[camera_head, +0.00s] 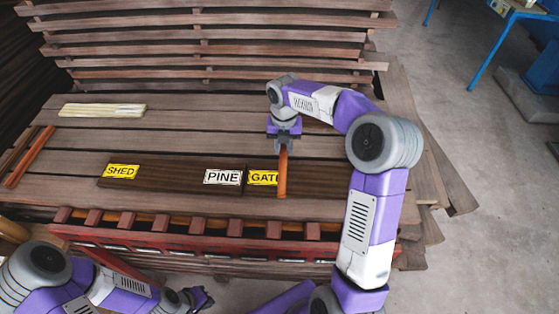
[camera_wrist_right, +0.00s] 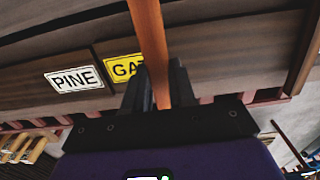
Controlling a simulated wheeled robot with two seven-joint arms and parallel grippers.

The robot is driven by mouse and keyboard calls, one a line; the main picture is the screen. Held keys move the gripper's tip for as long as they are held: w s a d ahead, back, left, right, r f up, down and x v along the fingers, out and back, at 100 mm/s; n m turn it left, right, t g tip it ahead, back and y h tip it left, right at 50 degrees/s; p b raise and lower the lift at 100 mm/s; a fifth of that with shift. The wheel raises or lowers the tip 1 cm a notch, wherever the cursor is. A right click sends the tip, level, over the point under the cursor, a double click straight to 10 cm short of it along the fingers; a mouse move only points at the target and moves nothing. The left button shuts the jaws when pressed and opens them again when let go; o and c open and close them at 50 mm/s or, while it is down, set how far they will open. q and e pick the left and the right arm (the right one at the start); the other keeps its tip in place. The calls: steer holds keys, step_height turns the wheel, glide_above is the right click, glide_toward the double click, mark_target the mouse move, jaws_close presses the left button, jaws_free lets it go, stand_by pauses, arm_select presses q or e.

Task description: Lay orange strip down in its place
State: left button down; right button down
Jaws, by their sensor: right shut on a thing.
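An orange strip (camera_head: 283,176) is held in my right gripper (camera_head: 283,143), in front of part of the GATE label (camera_head: 262,178). In the right wrist view the strip (camera_wrist_right: 152,40) runs between the two dark fingers (camera_wrist_right: 158,88), which are shut on it. Its lower end in the head view overlaps the dark labelled board; I cannot tell whether it touches. Beside GATE are the PINE label (camera_head: 222,177) and the SHED label (camera_head: 121,171). My left gripper (camera_head: 200,298) is low at the left, in front of the bench; its finger gap is unclear.
Another orange strip (camera_head: 30,157) lies at the left end of the plank bench (camera_head: 200,140). A pale bundle of strips (camera_head: 102,110) lies at the back left. A red rack with blocks (camera_head: 190,237) runs along the front edge. The middle planks are clear.

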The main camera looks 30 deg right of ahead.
mark_target(284, 149)
step_height(284, 149, down, 3)
steer(key=shift+s+r, duration=0.15)
steer(key=shift+r, duration=0.05)
steer(key=shift+f+b, duration=0.45)
steer(key=shift+f, duration=2.2)
steer(key=c, duration=0.9)
jaws_free()
steer(key=shift+f, duration=0.15)
steer(key=shift+c, duration=0.2)
step_height(284, 149, up, 12)
steer(key=shift+r+p, duration=0.2)
steer(key=shift+p, duration=0.65)
steer(key=shift+r, duration=0.1)
